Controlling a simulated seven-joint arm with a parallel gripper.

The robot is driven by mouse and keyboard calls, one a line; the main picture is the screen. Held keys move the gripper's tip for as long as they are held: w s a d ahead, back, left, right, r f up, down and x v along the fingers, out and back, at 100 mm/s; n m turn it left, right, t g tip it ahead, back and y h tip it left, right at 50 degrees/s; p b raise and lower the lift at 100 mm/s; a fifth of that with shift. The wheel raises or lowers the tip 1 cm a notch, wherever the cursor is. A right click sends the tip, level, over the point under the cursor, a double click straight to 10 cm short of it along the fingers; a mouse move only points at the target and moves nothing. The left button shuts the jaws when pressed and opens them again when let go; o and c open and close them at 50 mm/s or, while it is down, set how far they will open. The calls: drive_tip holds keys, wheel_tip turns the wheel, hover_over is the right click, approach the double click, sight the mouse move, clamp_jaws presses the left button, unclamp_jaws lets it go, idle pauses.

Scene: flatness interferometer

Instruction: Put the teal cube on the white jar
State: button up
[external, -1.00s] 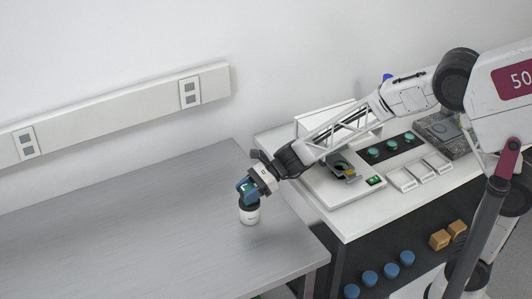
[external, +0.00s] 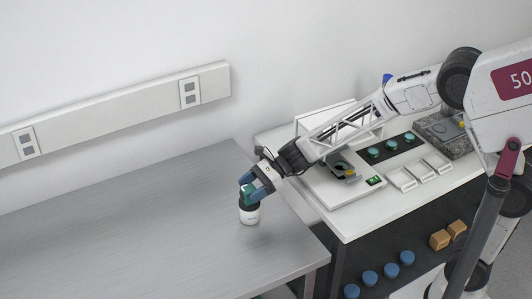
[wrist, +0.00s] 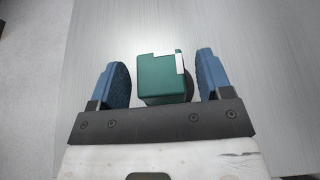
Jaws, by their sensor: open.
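The teal cube (external: 248,196) rests on top of the white jar (external: 249,215), which stands upright on the metal table. In the wrist view the teal cube (wrist: 162,78) lies between the two blue fingers, with a gap on each side and a pale strip along its upper right edge. The jar is mostly hidden under the cube there. My gripper (external: 250,189) is open around the cube, its fingers apart from it; it also shows in the wrist view (wrist: 162,82).
The metal table (external: 120,235) is bare around the jar. To the right, a white bench (external: 340,225) holds an instrument, a black strip with several teal discs (external: 391,145), small white trays (external: 402,179) and a stone block (external: 437,130). Blue jars and wooden blocks sit lower down.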

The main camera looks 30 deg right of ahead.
sight(254, 187)
drive_tip(key=shift+d+r, duration=0.2)
drive_tip(key=shift+r, duration=1.05)
drive_tip(key=shift+d+r, duration=0.2)
drive_tip(key=shift+r, duration=1.1)
drive_tip(key=shift+d+r, duration=0.2)
drive_tip(key=shift+r, duration=1.05)
drive_tip(key=s+d+r+n+t+h, duration=0.1)
drive_tip(key=s+d+n+h, duration=0.3)
drive_tip(key=d, duration=1.2)
drive_tip(key=s+d+r+n+h, duration=0.1)
drive_tip(key=s+d+n+h, duration=0.4)
drive_tip(key=s+d+n, duration=0.3)
drive_tip(key=s+d+r+n+t+h, duration=0.1)
drive_tip(key=s+d+n+h, duration=0.3)
drive_tip(key=s+d, duration=0.9)
drive_tip(key=d+n, duration=0.1)
drive_tip(key=d, duration=1)
drive_tip(key=shift+d+n+t+h, duration=0.3)
drive_tip(key=shift+d+n+h, duration=0.05)
drive_tip(key=shift+n+h, duration=0.05)
drive_tip(key=shift+s, duration=0.1)
